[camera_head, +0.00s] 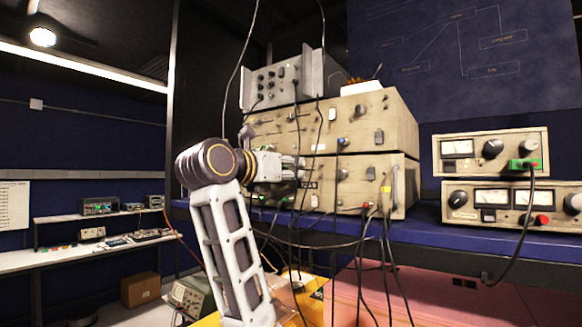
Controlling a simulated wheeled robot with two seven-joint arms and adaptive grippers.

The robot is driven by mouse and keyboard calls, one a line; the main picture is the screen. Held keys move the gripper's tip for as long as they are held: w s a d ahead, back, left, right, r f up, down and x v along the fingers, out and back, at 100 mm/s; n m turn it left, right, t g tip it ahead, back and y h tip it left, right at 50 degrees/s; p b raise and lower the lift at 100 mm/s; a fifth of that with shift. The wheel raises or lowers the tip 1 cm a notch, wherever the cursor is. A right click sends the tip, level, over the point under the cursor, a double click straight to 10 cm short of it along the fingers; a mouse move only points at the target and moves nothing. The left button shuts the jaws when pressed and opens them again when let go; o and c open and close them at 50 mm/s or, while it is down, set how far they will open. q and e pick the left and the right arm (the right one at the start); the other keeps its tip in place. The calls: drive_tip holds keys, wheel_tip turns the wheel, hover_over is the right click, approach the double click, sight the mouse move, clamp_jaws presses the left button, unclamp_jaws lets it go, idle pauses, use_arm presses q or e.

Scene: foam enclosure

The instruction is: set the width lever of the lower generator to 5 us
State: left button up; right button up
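Two beige generators are stacked on a blue shelf (425,234). The lower generator (405,185) sits directly under the upper generator (390,115).
A grey unit (277,82) stands on the upper generator. Black cables (388,255) hang from the lower generator's front. Two metered supplies (474,150) stand at the right, with a cable looping down. A bench (75,258) with instruments is far left.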

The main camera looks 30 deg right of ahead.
drive_tip(key=shift+w+d, duration=0.15)
drive_tip(key=shift+d, duration=0.2)
clamp_jaws()
idle(0.3)
